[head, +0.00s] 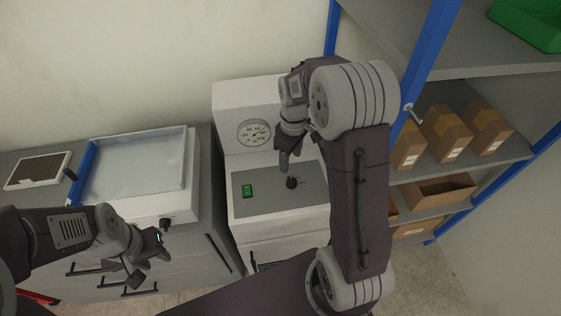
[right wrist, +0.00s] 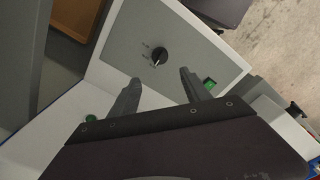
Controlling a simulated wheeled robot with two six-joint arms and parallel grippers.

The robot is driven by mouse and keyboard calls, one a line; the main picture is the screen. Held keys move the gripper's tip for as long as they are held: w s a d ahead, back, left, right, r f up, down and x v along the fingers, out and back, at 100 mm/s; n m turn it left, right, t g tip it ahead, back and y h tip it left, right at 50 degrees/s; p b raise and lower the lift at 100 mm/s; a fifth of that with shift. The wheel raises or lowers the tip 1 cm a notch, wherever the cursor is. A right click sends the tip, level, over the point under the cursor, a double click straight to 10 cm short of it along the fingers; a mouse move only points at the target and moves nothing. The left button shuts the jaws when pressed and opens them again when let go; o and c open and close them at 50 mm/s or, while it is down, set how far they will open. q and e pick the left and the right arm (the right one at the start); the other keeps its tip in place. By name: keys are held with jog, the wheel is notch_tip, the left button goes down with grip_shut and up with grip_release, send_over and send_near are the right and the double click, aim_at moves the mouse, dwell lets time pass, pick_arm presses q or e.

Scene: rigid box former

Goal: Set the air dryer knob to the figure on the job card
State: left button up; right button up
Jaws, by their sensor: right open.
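The air dryer is a white cabinet (head: 285,228) with a grey sloped panel (head: 265,202). A small black knob (head: 292,183) is on the panel; in the right wrist view the knob (right wrist: 159,56) shows a pale pointer line and small marks beside it, too small to read. A round dial gauge (head: 254,133) is above the panel. My right gripper (right wrist: 158,78) is open and empty, its fingers pointing at the panel, apart from the knob. My left gripper (head: 148,262) is at lower left, away from the dryer; its jaws are unclear. I cannot make out a job card.
A green switch (head: 247,190) is left of the knob. A white machine with a shallow tray (head: 137,218) stands on the left bench. A shelf rack with blue posts (head: 417,65) and cardboard boxes (head: 447,128) is close to the right arm.

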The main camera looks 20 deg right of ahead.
aim_at(292, 179)
jog(key=shift+s+d+f, duration=0.1)
jog(key=shift+d+f, duration=0.1)
jog(key=shift+f, duration=0.45)
jog(key=shift+s+f, duration=0.15)
jog(key=shift+f, duration=0.05)
jog(key=shift+a, duration=0.15)
jog(key=shift+a+f, duration=0.1)
jog(key=shift+f, duration=0.1)
jog(key=f, duration=0.4)
jog(key=f+b, duration=0.1)
jog(key=f, duration=0.3)
jog(key=shift+s+d+f, duration=0.1)
jog(key=shift+d+f, duration=0.1)
jog(key=shift+f, duration=0.05)
jog(key=shift+m, duration=0.3)
grip_shut()
